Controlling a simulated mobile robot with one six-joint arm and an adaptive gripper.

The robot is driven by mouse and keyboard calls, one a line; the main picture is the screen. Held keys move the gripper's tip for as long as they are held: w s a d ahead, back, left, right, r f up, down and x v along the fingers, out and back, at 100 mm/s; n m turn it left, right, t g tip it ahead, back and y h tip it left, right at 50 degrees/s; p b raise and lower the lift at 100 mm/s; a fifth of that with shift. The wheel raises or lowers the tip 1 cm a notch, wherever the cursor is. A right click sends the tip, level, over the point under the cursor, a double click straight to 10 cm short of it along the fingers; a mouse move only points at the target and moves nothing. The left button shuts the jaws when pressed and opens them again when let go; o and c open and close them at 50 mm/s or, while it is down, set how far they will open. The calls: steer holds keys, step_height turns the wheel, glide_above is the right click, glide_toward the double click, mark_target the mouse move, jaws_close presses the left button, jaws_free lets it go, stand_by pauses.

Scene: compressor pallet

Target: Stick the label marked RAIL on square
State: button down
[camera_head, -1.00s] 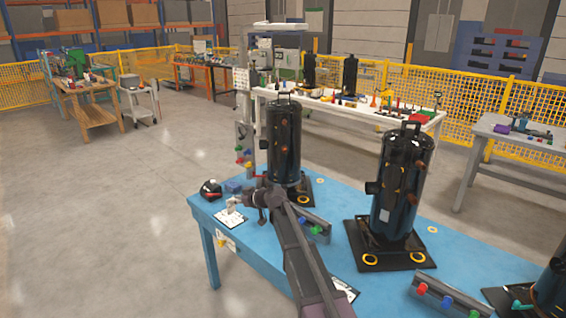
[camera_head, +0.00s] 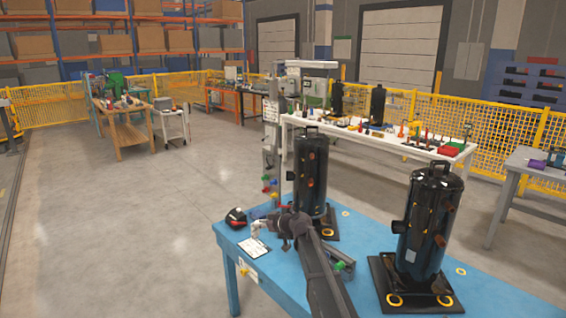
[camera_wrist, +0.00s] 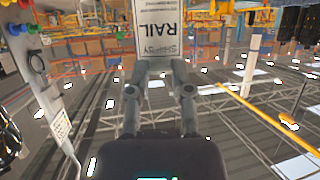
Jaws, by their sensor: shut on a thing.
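My gripper (camera_wrist: 160,68) is shut on a white label (camera_wrist: 158,25) marked RAIL. In the head view my gripper (camera_head: 258,228) is over the left corner of the blue table (camera_head: 229,236). A white printed sheet (camera_head: 254,247) shows just below it there; I cannot tell whether it is the held label or a separate sheet on the table.
A black-and-red tool (camera_head: 236,217) stands left of my gripper. Black compressors (camera_head: 311,170) and (camera_head: 428,225) stand on dark base plates along the blue table. A grey post (camera_head: 270,150) with coloured knobs rises behind the corner. Floor left of the table is clear.

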step_height(320, 180, up, 7)
steer(key=p, duration=0.6)
steer(key=shift+a, duration=0.1)
